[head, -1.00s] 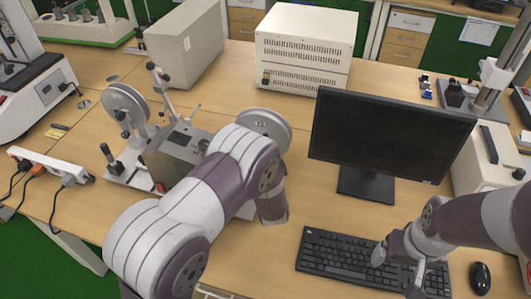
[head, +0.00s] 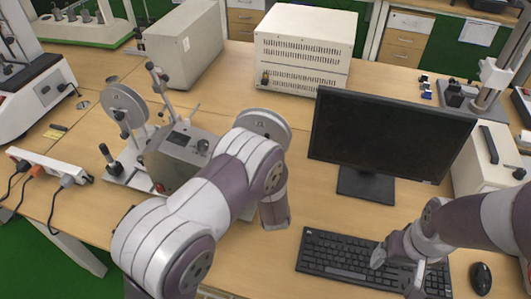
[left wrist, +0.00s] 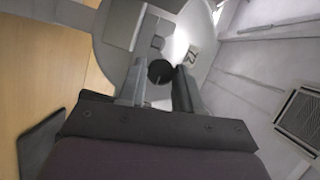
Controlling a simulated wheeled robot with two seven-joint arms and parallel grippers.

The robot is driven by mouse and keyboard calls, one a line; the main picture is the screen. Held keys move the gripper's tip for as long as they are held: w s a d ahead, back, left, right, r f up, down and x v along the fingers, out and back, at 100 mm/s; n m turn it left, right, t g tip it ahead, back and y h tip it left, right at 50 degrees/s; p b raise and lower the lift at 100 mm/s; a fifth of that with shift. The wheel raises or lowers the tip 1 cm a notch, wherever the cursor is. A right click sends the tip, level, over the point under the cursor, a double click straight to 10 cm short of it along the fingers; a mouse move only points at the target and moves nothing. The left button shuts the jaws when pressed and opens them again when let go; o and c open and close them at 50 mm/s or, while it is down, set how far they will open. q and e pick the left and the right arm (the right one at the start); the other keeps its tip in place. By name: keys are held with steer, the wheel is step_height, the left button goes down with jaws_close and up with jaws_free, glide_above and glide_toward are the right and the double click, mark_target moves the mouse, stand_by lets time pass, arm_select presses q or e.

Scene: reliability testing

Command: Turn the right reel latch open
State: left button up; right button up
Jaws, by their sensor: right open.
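The machine (head: 180,155) stands on the bench with a grey left reel (head: 124,103) and a right reel (head: 262,123) partly hidden behind my left arm. In the left wrist view the round face of the right reel (left wrist: 205,35) fills the upper middle, with a small black knob, the latch (left wrist: 160,72), on it. My left gripper (left wrist: 158,92) is open, its fingers apart on either side of the knob; I cannot tell whether they touch it. In the head view its fingers are hidden by my arm. My right gripper (head: 396,268) is open and empty above the keyboard.
A black monitor (head: 388,135) stands right of the reel, with a keyboard (head: 345,258) and mouse (head: 480,278) in front. Beige boxes (head: 303,48) stand behind. A power strip (head: 48,166) lies at the left. Bench between reel and monitor is clear.

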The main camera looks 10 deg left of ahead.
arm_select(q)
steer(key=o, duration=0.3)
steer(key=f+b+v, duration=0.1)
steer(key=v, duration=1.1)
steer(key=shift+s+d+r, duration=0.25)
steer(key=shift+s+r, duration=0.1)
steer(key=shift+r, duration=0.2)
